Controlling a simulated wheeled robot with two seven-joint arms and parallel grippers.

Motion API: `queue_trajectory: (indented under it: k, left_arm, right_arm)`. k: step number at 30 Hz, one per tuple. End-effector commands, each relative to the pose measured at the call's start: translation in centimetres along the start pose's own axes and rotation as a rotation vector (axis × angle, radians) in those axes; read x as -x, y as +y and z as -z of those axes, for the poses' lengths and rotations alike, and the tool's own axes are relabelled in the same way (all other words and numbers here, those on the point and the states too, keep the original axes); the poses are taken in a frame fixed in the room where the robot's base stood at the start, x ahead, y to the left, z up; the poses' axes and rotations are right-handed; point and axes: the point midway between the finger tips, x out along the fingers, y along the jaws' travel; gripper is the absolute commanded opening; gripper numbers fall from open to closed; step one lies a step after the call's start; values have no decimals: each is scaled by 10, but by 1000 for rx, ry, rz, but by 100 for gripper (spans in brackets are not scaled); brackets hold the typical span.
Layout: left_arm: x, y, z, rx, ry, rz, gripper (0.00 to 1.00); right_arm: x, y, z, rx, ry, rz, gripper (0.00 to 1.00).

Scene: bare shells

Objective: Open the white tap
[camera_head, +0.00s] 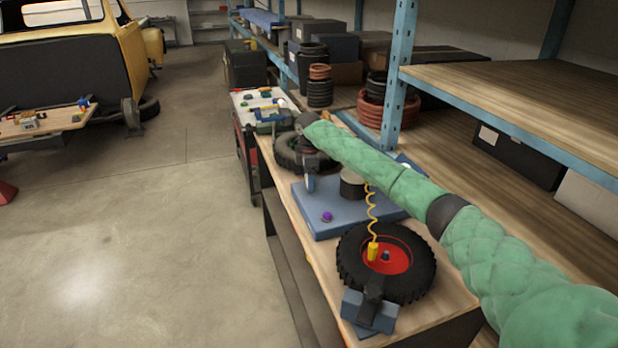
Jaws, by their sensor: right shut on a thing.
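My right arm, in a green quilted sleeve, comes in from the right, and my right gripper (310,175) points down over the far left part of a blue base (345,218). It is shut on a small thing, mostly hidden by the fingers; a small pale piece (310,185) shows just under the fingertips. I cannot tell whether this is the white tap, and no white tap shows clearly elsewhere. A black cylinder (352,185) and a purple knob (327,216) sit on the base. My left gripper is out of view.
A black tyre with a red hub (405,255) lies nearer on the wooden bench, with a yellow coiled hose (372,210) above it. Another tyre (290,152) lies behind the base. Blue-framed shelving (400,75) stands right; open floor (130,240) lies left.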

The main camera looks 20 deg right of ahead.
Motion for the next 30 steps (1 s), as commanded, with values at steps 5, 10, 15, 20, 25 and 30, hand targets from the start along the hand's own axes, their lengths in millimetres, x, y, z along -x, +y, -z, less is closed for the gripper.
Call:
queue_trajectory:
  k: [5,10,15,20,25,30]
  left_arm:
    - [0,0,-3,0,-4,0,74]
    - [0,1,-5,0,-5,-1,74]
    - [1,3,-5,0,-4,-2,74]
    - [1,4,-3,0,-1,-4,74]
    - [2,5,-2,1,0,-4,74]
    - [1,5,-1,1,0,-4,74]
  right_arm:
    - [4,2,-1,94,2,-5,50]
    - [4,2,0,153,1,-5,50]
    - [4,2,0,181,1,-5,50]
    - [4,2,0,188,1,-5,50]
    - [4,2,0,188,1,-6,50]
    - [4,2,0,188,1,-6,86]
